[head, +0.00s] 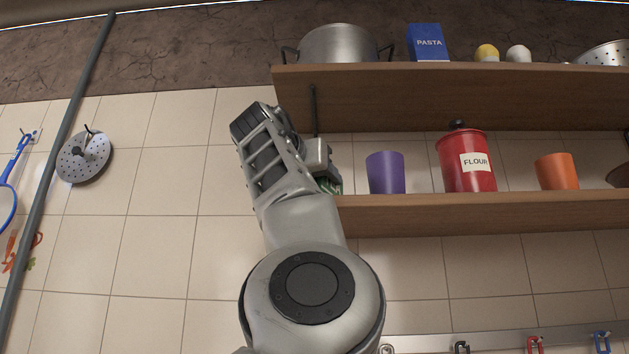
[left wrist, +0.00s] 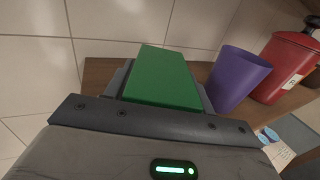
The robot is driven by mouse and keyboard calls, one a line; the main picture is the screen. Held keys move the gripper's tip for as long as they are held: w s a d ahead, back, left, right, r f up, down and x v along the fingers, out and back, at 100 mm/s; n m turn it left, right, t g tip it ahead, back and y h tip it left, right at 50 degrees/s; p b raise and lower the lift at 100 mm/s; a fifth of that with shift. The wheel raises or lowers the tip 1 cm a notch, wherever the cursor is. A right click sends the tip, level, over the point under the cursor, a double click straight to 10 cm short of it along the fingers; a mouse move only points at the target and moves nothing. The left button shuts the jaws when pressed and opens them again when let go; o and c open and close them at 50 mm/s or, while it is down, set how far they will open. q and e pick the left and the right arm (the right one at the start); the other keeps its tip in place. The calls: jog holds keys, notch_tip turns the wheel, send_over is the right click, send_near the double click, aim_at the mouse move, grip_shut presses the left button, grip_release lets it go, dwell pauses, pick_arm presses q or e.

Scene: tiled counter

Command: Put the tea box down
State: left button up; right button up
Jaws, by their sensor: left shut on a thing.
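The tea box is green; in the left wrist view the green box (left wrist: 163,77) sits between the fingers of my left gripper (left wrist: 160,85), which is shut on it. In the head view only a small green patterned part of the box (head: 329,186) shows beside my left gripper (head: 322,170), at the left end of the lower shelf (head: 440,212). The gripper and arm hide the rest. I cannot tell whether the box touches the shelf. My right gripper is not in view.
A purple cup (head: 385,173) stands close to the right of the box. Further right are a red flour canister (head: 467,163) and an orange cup (head: 556,172). The upper shelf (head: 450,95) overhead holds a pot (head: 338,44) and a blue pasta box (head: 428,42).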

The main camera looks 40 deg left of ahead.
pick_arm(q)
jog(key=shift+f, duration=0.2)
jog(key=o, duration=1)
jog(key=shift+o, duration=0.2)
jog(key=shift+r, duration=0.1)
